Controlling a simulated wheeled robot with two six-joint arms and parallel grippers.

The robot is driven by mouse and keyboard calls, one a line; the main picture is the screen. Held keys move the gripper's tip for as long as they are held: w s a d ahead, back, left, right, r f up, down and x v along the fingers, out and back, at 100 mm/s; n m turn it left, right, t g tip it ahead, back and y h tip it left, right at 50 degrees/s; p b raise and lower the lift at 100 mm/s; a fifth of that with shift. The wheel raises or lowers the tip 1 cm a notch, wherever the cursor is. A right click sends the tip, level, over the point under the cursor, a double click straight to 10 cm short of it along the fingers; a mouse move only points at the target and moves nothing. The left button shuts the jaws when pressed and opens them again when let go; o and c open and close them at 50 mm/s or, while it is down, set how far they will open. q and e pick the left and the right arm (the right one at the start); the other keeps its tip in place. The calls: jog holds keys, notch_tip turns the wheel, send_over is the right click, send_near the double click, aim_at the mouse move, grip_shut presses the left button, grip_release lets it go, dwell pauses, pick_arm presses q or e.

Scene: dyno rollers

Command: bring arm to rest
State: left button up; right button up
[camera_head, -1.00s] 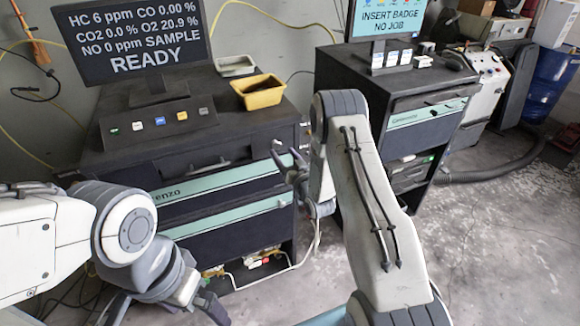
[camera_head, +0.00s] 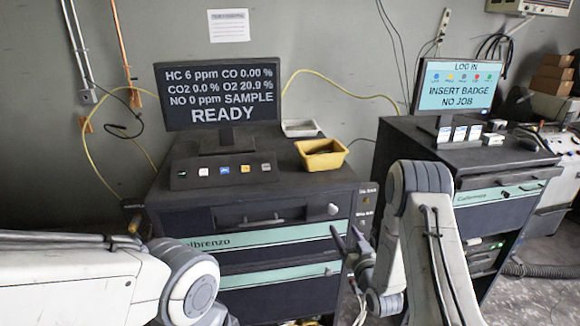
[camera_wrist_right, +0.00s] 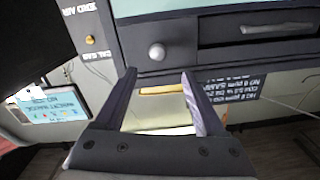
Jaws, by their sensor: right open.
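My right gripper (camera_head: 347,241) is in front of the right side of the analyzer cabinet (camera_head: 262,237), with its fingers apart and nothing between them. In the right wrist view the two fingers (camera_wrist_right: 158,84) are spread, with the cabinet's front and round knob (camera_wrist_right: 157,52) beyond them. My right arm (camera_head: 437,250) rises and bends in front of the second cabinet. My left arm (camera_head: 90,283) comes in from the left edge; its gripper is below the frame and out of sight.
The analyzer monitor (camera_head: 218,97) reads READY. A yellow tray (camera_head: 321,155) and a pale tray (camera_head: 300,128) sit on the cabinet top. The second cabinet (camera_head: 500,215) with a login monitor (camera_head: 457,87) stands at right.

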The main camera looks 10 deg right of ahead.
jog(key=a+r+n+g+y, duration=0.1)
jog(key=a+n+g, duration=0.1)
jog(key=a, duration=0.4)
jog(key=a+r+n+g, duration=0.1)
jog(key=a+g, duration=0.2)
jog(key=a, duration=0.2)
jog(key=s+a+r+n+g, duration=0.2)
jog(key=s+a+g, duration=0.2)
jog(key=s+a, duration=0.45)
jog(key=s+r+n+g, duration=0.1)
jog(key=s+g, duration=0.2)
jog(key=s, duration=0.6)
jog(key=s+a+r+n+g+b, duration=0.1)
jog(key=s+r+g, duration=0.1)
jog(key=s, duration=0.8)
jog(key=s+r+n+g+h, duration=0.1)
jog(key=s+n+g, duration=0.1)
jog(key=s, duration=0.8)
jog(key=shift+s+a+r+g+b, duration=0.15)
jog(key=shift+a+r+g+b, duration=0.15)
jog(key=shift+g, duration=0.6)
